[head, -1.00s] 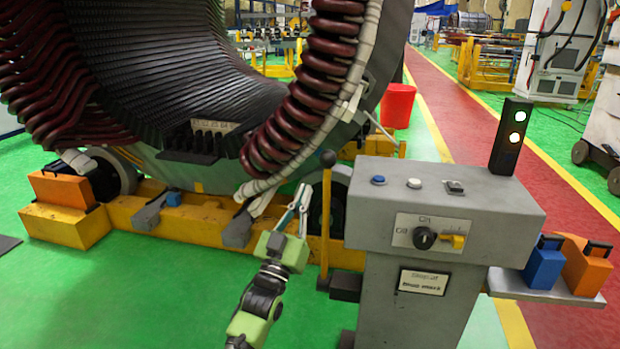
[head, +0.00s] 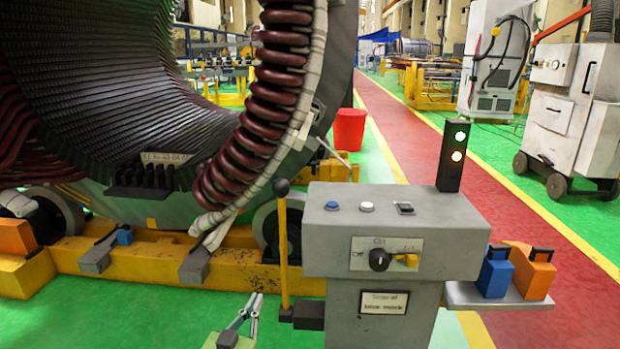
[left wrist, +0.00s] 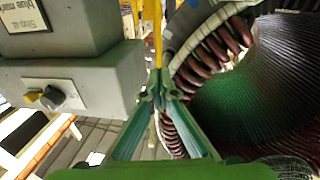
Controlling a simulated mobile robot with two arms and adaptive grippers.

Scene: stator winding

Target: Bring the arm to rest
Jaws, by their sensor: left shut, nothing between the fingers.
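My left gripper (head: 247,316) is low in the head view, over the green floor, to the left of the grey control console (head: 395,232). It is shut and empty. In the left wrist view, the left gripper (left wrist: 157,88) has its fingertips together, with nothing between them. The console (left wrist: 75,50) fills the left of that view, and the stator (left wrist: 260,90) fills the right. My right gripper is not in view.
A yellow lever (head: 283,245) with a dark knob stands left of the console. The stator's yellow base (head: 150,262) lies behind the gripper. Blue (head: 495,275) and orange (head: 532,277) boxes sit on the console's side shelf. Green floor (head: 110,318) is clear at the lower left.

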